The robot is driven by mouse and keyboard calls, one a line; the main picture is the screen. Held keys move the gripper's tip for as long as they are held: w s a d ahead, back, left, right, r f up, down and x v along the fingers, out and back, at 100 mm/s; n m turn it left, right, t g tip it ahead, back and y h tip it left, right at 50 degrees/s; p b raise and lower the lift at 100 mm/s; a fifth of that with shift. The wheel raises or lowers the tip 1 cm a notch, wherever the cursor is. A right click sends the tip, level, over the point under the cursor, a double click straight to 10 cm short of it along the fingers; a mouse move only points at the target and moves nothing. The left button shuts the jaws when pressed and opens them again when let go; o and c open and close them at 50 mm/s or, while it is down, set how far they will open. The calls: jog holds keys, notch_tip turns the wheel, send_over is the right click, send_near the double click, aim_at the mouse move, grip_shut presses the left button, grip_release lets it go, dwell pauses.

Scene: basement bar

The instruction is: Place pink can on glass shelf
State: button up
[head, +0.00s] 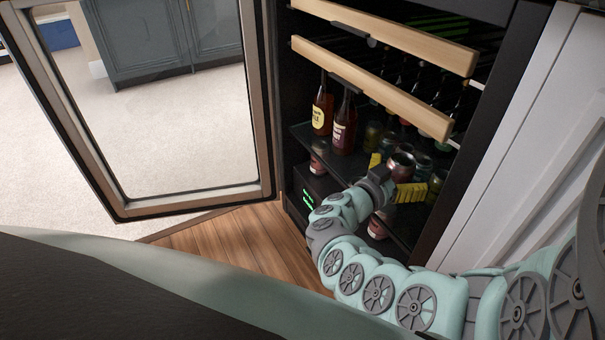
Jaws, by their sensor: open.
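My gripper (394,178) reaches into the open drinks fridge, with its yellow-padded fingers spread apart. A can (402,164) with a shiny top and a dark reddish-pink side stands between or just beyond the fingers. It appears to be on the dark glass shelf (343,168), though its base is hidden by my gripper. I cannot tell whether the fingers touch it. Other reddish-pink cans show lower down, one at the left (318,165) and one under my arm (377,228).
Two brown bottles (343,122) stand on the shelf left of my gripper, with greenish jars or cans (373,135) behind. Wooden-fronted racks (385,85) hang above. The glass fridge door (258,100) stands open at left. A white panel (510,160) borders the right.

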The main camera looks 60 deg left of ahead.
jog(key=s+p, duration=0.2)
jog(key=s, duration=1)
jog(key=shift+d, duration=0.4)
